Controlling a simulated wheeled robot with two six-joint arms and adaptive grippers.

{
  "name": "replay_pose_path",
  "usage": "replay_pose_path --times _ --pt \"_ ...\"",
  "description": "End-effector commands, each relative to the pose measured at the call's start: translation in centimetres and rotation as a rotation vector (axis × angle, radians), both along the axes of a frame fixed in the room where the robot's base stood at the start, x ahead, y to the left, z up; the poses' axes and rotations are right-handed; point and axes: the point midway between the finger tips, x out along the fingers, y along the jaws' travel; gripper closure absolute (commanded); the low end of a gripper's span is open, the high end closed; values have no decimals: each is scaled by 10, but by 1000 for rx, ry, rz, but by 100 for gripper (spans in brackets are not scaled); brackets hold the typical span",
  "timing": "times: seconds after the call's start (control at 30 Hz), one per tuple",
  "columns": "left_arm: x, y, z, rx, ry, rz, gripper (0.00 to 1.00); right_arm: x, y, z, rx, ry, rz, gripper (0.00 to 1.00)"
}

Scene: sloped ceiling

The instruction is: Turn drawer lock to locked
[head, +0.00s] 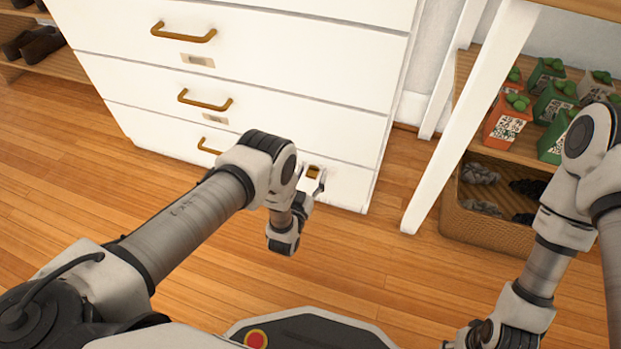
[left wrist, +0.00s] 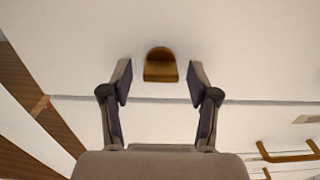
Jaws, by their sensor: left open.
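The drawer lock is a small brass knob (head: 313,172) on the lowest drawer's white front, near its right end. In the left wrist view the brass knob (left wrist: 160,66) shows a rounded end at the top and a flat ledge at the bottom. My left gripper (head: 316,180) is in front of it with the fingers apart. In the left wrist view the left gripper (left wrist: 160,76) has one finger on each side of the knob, with a gap on both sides. My right arm shows at the right, but its fingers are not visible.
The white chest of drawers (head: 345,80) has brass handles (head: 183,33) and small label plates. Wooden floor (head: 60,180) is clear at the left.

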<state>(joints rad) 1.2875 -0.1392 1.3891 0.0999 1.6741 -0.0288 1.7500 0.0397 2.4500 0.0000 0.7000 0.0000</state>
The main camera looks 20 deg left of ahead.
Motion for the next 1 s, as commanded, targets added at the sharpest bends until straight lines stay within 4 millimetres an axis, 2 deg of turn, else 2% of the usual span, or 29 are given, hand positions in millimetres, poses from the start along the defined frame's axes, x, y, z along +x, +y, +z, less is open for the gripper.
replay_pose_path --times 0.07,0.2,0.23,0.67,1.0 --pt "0 0 0 0 0 0 43 0 0 0 0 0 0 60" --pt "0 0 0 0 1 0 93 0 0 0 0 0 0 60" --pt "0 0 0 0 1 0 100 0 0 0 0 0 0 60" --pt "-1 0 0 42 0 0 100 0 0 1 0 0 0 60" --pt "-1 -1 0 248 -6 0 100 0 0 6 0 0 0 60"
